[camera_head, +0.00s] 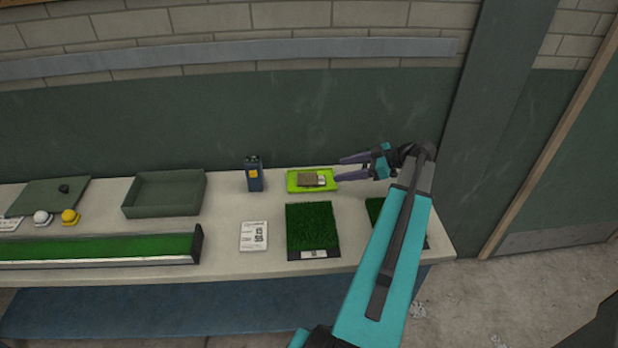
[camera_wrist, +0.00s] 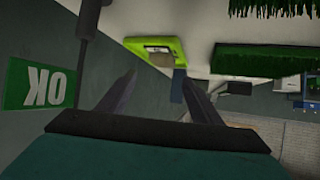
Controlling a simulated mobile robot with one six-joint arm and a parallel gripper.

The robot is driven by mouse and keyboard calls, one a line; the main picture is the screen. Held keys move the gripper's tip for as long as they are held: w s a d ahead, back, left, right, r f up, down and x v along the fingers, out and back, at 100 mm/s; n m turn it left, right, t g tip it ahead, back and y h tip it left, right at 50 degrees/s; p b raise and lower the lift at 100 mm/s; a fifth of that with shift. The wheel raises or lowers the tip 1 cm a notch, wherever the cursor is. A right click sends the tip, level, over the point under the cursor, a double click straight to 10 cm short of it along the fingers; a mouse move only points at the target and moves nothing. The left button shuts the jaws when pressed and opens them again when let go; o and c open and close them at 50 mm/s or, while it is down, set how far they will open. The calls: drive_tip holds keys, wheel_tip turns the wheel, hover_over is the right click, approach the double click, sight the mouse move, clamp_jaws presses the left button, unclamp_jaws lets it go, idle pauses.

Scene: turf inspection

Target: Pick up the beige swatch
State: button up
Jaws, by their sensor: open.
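The beige swatch (camera_head: 311,180) looks brownish and flat, with a pale patch at its right end. It lies on a bright lime-green tray (camera_head: 292,187) near the back of the table. In the wrist view a beige piece (camera_wrist: 160,59) shows at the edge of the lime tray (camera_wrist: 137,42). My gripper (camera_head: 338,169) is open and empty, its two purple fingers pointing left just beside the tray's right end. In the wrist view my gripper (camera_wrist: 160,76) has its fingers apart, with the swatch beyond the gap between them. I cannot tell its height above the table.
A dark blue box (camera_head: 254,174) stands left of the tray. A turf sample (camera_head: 310,226) lies in front, with another partly behind my arm. A printed card (camera_head: 254,236), an open green bin (camera_head: 164,194) and a long turf strip (camera_head: 100,247) are further left. The wall is close behind.

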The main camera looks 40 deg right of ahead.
drive_tip(key=p, duration=0.2)
approach(312, 177)
drive_tip(key=shift+d+x, duration=0.2)
drive_tip(key=shift+x, duration=1.4)
drive_tip(key=shift+w, duration=0.25)
drive_tip(key=p+x, duration=0.2)
drive_tip(key=shift+w+a, duration=0.15)
drive_tip(key=shift+a, duration=0.15)
drive_tip(key=shift+p+x, duration=0.5)
drive_tip(key=shift+x, duration=0.75)
drive_tip(key=shift+f, duration=0.1)
drive_tip(key=c, duration=1)
